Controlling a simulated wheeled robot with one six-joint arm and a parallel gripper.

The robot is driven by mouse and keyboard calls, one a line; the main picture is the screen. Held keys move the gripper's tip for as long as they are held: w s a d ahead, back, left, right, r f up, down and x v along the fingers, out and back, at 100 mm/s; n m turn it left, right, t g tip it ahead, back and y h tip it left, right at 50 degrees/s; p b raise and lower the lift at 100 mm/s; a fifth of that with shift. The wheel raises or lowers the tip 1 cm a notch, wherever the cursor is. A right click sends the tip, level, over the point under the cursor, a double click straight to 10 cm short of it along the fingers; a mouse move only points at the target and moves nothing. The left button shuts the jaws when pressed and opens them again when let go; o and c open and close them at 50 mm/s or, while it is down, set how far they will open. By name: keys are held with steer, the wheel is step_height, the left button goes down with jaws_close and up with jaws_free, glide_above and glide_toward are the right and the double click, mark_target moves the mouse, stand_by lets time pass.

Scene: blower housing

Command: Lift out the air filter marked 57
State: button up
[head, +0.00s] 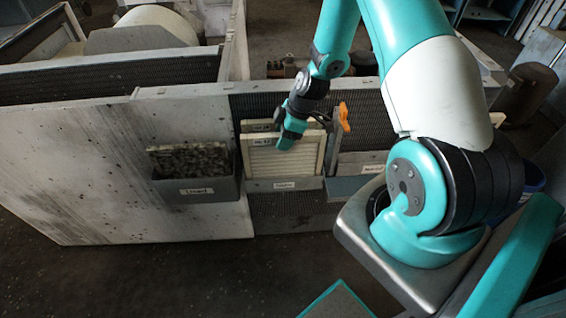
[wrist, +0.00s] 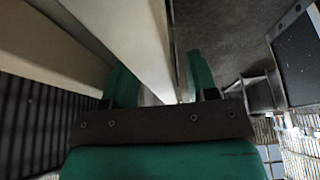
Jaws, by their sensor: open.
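A cream-framed, pleated air filter (head: 285,160) stands upright in the middle wall bin in the head view. A small label sits near its top left, but its number is too small to read surely. Another pale filter edge shows just behind it. My gripper (head: 289,137) is at the front filter's top edge and hides part of it. In the wrist view my gripper (wrist: 160,88) is open, with one green finger on each side of a cream panel (wrist: 130,35). A second pale panel (wrist: 70,45) lies left of the left finger. I cannot tell whether the fingers touch the panel.
Another bin (head: 350,185) is at right. An orange piece (head: 344,117) sticks up right of the front filter. Dark mesh (head: 360,98) lies behind. The floor in front is mostly clear.

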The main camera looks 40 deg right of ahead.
steer(key=shift+f, duration=0.2)
stand_by(0.3)
jaws_close()
steer(key=shift+r, duration=0.1)
steer(key=shift+r, duration=0.25)
step_height(320, 180, up, 20)
steer(key=b, duration=0.1)
steer(key=shift+f, duration=0.1)
stand_by(0.5)
